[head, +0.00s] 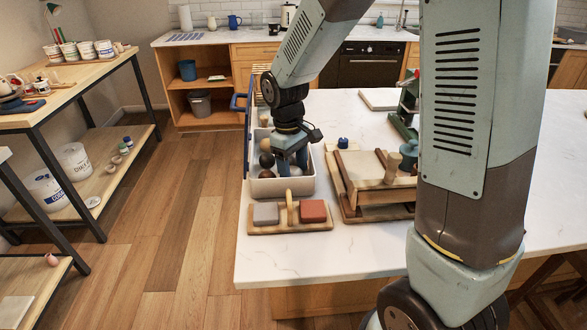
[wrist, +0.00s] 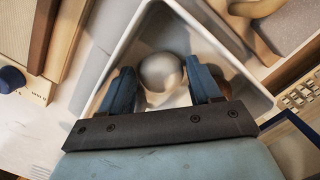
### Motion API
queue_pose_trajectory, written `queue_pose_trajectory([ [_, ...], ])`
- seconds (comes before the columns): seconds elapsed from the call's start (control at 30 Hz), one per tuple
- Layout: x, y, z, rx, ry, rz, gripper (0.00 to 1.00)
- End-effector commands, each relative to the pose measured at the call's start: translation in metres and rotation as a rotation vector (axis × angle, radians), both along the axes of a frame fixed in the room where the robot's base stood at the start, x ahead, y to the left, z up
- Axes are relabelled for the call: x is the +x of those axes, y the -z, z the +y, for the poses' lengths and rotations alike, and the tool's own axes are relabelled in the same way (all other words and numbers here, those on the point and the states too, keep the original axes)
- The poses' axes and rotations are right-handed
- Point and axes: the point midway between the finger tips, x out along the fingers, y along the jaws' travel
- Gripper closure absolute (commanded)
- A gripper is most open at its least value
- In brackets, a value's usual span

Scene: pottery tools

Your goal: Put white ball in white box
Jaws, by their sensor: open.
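The white box (head: 268,187) stands on the white counter, and my gripper (head: 293,170) reaches down into it. The wrist view shows the box's wall (wrist: 118,52) and a pale, shiny whitish ball (wrist: 160,70) inside it. My gripper (wrist: 161,85) is open, with one blue finger on each side of this ball. I cannot tell whether the fingers touch it. In the head view a dark ball (head: 266,160) and a brown ball (head: 264,145) also lie in the box, left of my gripper. My fingers partly hide the box's inside.
A wooden holder (head: 258,229) with a grey block (head: 265,213) and a red block (head: 313,211) stands in front of the box. A wooden tray stack (head: 365,198) is close to its right. A blue frame (head: 247,115) rises at its left. The counter's front is clear.

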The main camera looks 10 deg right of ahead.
Motion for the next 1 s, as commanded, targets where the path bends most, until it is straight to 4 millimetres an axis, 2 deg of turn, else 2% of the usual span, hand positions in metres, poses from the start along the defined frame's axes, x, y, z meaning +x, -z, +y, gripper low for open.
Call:
queue_pose_trajectory([
  [0.4, 0.007, -0.074, 0.006, 0.002, 0.001, -0.006, 0.37],
  [0.6, 0.009, -0.102, 0.009, 0.001, 0.001, -0.004, 0.37],
  [1.0, 0.008, -0.12, 0.006, 0.004, 0.013, -0.012, 0.37],
])
